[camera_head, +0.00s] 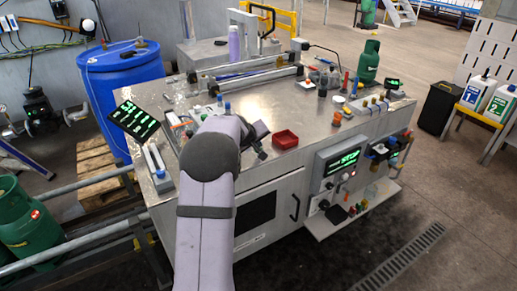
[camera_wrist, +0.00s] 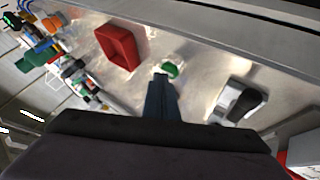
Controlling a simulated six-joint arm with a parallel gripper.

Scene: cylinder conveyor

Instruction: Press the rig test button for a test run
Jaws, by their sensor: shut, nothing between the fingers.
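A small round green thing (camera_wrist: 170,70), which looks like a button, shows on the metal bench top in the wrist view. It lies just beyond my fingertips; I cannot tell whether they touch it. My gripper (camera_wrist: 161,79) is shut and empty, its fingers together and pointing at the bench top. In the head view my gripper (camera_head: 262,154) is low over the front of the bench, left of the red tray. The green thing cannot be made out in the head view. No label that names the rig test button can be read.
The red tray (camera_head: 285,139) sits close beside my gripper; it also shows in the wrist view (camera_wrist: 137,47). A grey and black device (camera_wrist: 238,102) is on the other side. A panel with a green-lit display (camera_head: 342,162) is on the bench front (camera_head: 297,180).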

